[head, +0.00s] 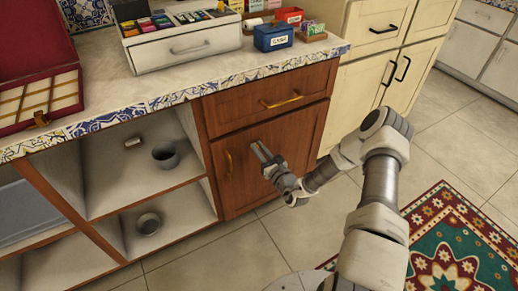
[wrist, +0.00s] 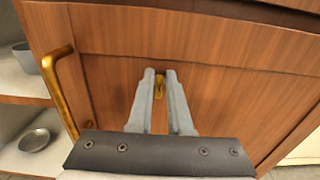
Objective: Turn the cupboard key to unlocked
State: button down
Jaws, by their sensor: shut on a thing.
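The wooden cupboard door (head: 239,180) is closed, below a drawer with a brass handle. In the wrist view a small brass key (wrist: 160,84) sits at the upper middle of the door (wrist: 215,105). My gripper (wrist: 160,80) points at the door, with its two fingertips on either side of the key and shut on it. The fingers hide part of the key, and I cannot tell its exact turn angle. In the head view my gripper (head: 259,149) is at the door front, and the key is too small to make out there.
A brass door handle (wrist: 66,85) stands out left of my gripper. Open shelves to the left hold a grey pot (head: 165,155) and a bowl (head: 148,224). The counter above carries a tea drawer box (head: 185,45) and a blue tin (head: 273,38). The tiled floor in front is clear.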

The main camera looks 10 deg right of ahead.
jog(key=shift+m, duration=0.3)
jog(key=m+p, duration=0.3)
jog(key=shift+d+m, duration=0.2)
jog(key=shift+m, duration=0.1)
jog(key=shift+w+d+f+m+p, duration=0.15)
jog(key=shift+m+p, duration=0.3)
jog(key=shift+m, duration=1.8)
jog(key=shift+s+f+m+p, duration=0.1)
jog(key=shift+f+m+p, duration=0.3)
jog(key=shift+m, duration=1.9)
jog(key=shift+w+d+f+m+p, duration=0.1)
jog(key=shift+m+p, duration=0.45)
jog(key=shift+m, duration=1.7)
jog(key=shift+a, duration=0.1)
jog(key=c, duration=0.9)
grip_release()
jog(key=shift+c, duration=0.2)
jog(key=shift+r, duration=0.1)
